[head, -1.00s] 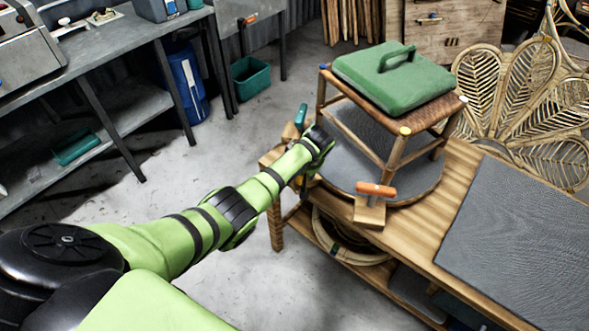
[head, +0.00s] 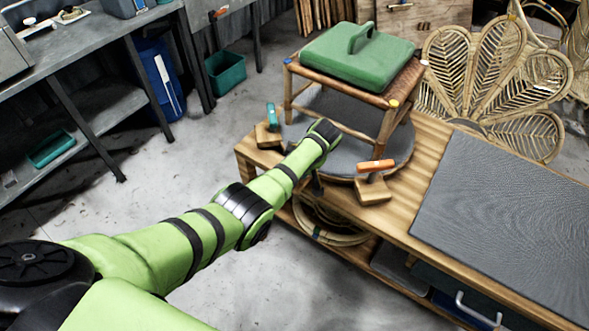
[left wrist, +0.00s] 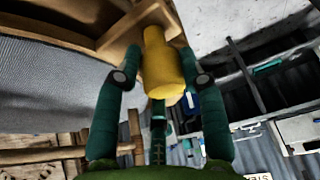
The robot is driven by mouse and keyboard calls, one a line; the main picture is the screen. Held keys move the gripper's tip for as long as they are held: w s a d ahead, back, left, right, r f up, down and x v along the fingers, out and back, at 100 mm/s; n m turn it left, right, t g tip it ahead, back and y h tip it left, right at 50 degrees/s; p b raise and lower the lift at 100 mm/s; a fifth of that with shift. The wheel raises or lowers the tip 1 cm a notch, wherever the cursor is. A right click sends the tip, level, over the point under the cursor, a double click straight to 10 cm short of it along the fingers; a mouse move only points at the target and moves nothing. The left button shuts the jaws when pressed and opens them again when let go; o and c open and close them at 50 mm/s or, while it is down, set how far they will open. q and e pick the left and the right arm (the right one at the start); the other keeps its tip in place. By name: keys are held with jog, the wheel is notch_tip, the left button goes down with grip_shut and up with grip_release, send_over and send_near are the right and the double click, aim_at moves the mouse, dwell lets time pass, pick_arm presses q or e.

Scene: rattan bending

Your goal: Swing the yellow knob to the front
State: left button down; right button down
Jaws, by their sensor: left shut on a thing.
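The yellow knob (left wrist: 163,65) is a short upright-looking cylinder in the left wrist view, fixed beside a wooden edge. My left gripper (left wrist: 154,62) has one green finger on each side of it and is shut on it. In the head view the arm reaches to the front left edge of the grey turntable (head: 400,150), and the wrist hides the knob there. On the turntable stands a wooden stool (head: 388,127) with a green handled weight (head: 335,60) on its woven seat. Its corners carry coloured caps. My right gripper is not in view.
A teal-handled block (head: 268,136) stands on the bench left of my wrist, and an orange-handled block (head: 371,190) close to its right. A grey mat (head: 500,210) covers the right of the bench. Rattan coils (head: 325,228) lie on the shelf below.

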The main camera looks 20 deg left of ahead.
pick_arm(q)
jog(key=shift+w+a+r, duration=0.1)
jog(key=shift+r, duration=0.05)
jog(key=c, duration=1.1)
grip_release()
jog(key=shift+o, duration=1.4)
jog(key=shift+s, duration=0.2)
jog(key=shift+d+r, duration=0.25)
jog(key=v, duration=1.1)
jog(key=shift+r, duration=0.3)
